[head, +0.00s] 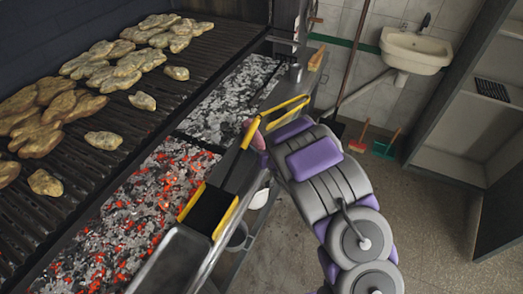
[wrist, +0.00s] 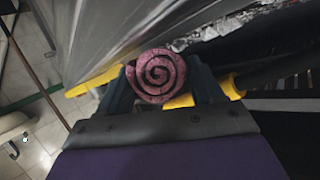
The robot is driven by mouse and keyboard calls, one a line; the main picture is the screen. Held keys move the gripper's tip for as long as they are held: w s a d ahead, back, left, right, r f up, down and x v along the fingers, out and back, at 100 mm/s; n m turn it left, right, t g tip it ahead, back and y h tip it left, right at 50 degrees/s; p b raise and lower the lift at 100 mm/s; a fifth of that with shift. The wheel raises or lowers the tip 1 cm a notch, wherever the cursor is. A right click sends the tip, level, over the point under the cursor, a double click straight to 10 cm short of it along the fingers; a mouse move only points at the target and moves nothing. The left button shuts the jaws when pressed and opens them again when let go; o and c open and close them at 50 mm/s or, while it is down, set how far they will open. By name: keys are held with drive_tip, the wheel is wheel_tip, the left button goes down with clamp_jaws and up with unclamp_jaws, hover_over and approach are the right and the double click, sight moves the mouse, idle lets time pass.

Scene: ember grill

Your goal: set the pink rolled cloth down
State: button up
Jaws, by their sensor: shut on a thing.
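The pink rolled cloth (wrist: 156,76) shows end-on as a spiral in the wrist view, between the two dark fingers of my gripper (wrist: 160,88). The fingers are shut on it from both sides. In the head view only a small pink part of the cloth (head: 258,138) shows past my arm, at the grill's front ledge. The rest is hidden by my arm. I cannot tell whether the cloth touches the ledge.
A yellow-edged black holder (head: 212,208) and a metal tray (head: 172,262) are on the grill's front edge. Glowing embers (head: 140,215) lie beside the ledge, and several flat pieces of food (head: 60,105) lie on the grate. A sink (head: 415,50) is at the back wall.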

drive_tip(key=o, duration=1.3)
drive_tip(key=shift+d, duration=0.35)
drive_tip(key=shift+c, duration=0.2)
drive_tip(key=shift+r, duration=0.1)
drive_tip(key=shift+s+r, duration=0.1)
drive_tip(key=shift+s, duration=0.1)
drive_tip(key=p+v, duration=0.5)
drive_tip(key=v, duration=0.6)
drive_tip(key=shift+s, duration=0.2)
drive_tip(key=shift+d+r, duration=0.1)
drive_tip(key=shift+d, duration=0.05)
